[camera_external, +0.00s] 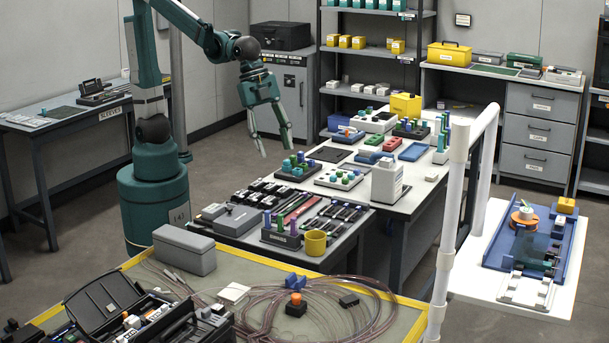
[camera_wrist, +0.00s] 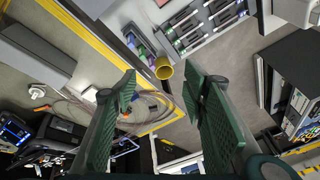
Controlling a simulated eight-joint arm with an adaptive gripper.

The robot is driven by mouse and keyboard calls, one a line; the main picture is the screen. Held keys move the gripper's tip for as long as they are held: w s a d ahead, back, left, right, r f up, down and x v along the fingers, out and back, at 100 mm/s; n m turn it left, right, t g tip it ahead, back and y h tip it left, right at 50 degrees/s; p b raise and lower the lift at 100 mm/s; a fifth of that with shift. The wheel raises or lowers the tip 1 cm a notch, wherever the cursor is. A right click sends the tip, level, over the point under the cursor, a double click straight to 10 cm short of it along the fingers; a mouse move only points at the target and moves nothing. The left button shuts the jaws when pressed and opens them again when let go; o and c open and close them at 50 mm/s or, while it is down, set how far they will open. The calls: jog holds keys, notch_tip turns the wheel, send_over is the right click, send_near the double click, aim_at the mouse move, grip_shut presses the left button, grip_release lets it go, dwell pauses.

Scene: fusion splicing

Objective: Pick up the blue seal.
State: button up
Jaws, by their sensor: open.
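My gripper (camera_external: 275,148) hangs open and empty in the air to the left of the long workbench, pointing down. In the wrist view its two green fingers (camera_wrist: 160,90) are spread wide with nothing between them. Several small blue things are in the external view, and I cannot tell which is the seal. A blue notched block (camera_external: 297,282) lies on the front table. Blue and teal pegs stand in a white tray (camera_external: 323,181) and a dark tray (camera_external: 279,176) on the workbench. My gripper is apart from all of these.
A yellow cup (camera_external: 315,243) and a dark peg rack (camera_external: 267,238) stand at the bench's near end; the cup also shows in the wrist view (camera_wrist: 163,68). Coiled clear tubing (camera_external: 345,318) covers the front table. A white post (camera_external: 449,220) rises at right.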

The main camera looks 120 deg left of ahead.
jog(key=w+d+f+m+g+p, duration=0.2)
jog(key=w+d+f+m+p, duration=0.25)
jog(key=w+d, duration=0.8)
jog(key=w+d+f+m+p, duration=0.1)
jog(key=w+d+f+m, duration=0.1)
jog(key=w+d+f, duration=0.1)
jog(key=w+d+f+m+g+p, duration=0.1)
jog(key=w+d+f+m, duration=0.1)
jog(key=f, duration=0.4)
jog(key=w+d+f+m+g, duration=0.1)
jog(key=w+d+f+m, duration=0.1)
jog(key=w+d+f, duration=0.2)
jog(key=shift+w+d+f+y+p, duration=0.15)
jog(key=shift+d+f+p, duration=0.05)
jog(key=shift+d, duration=0.4)
jog(key=shift+w+d+f+y+p, duration=0.15)
jog(key=shift+d+f+p, duration=0.05)
jog(key=shift+d, duration=0.35)
jog(key=shift+f, duration=0.1)
jog(key=shift+f, duration=1.2)
jog(key=shift+f, duration=0.1)
